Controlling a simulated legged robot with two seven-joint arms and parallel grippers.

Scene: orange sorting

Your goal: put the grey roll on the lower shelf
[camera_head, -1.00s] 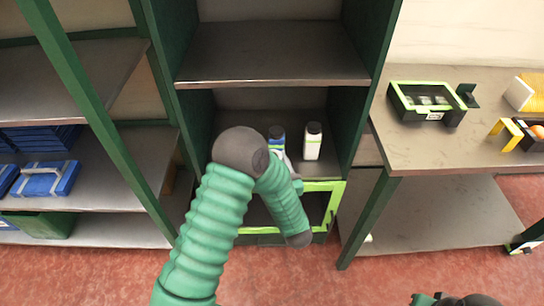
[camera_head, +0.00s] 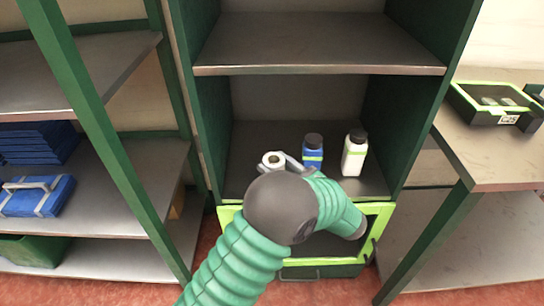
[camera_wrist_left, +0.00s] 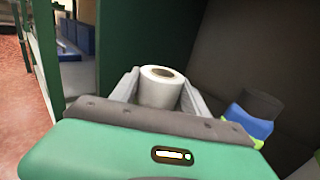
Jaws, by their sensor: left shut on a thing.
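The grey roll (camera_head: 273,160) shows in the head view just beyond my left arm, over the lower shelf (camera_head: 243,140) of the green cabinet. In the left wrist view the roll (camera_wrist_left: 161,86) stands upright between the two fingers of my left gripper (camera_wrist_left: 160,92), which is shut on it. Whether its base touches the shelf is hidden. My left arm covers part of the shelf front. My right gripper does not show.
A blue bottle (camera_head: 313,151) and a white bottle (camera_head: 354,154) stand on the lower shelf, right of the roll. The upper shelf (camera_head: 320,45) is bare. A side table (camera_head: 487,150) stands at right.

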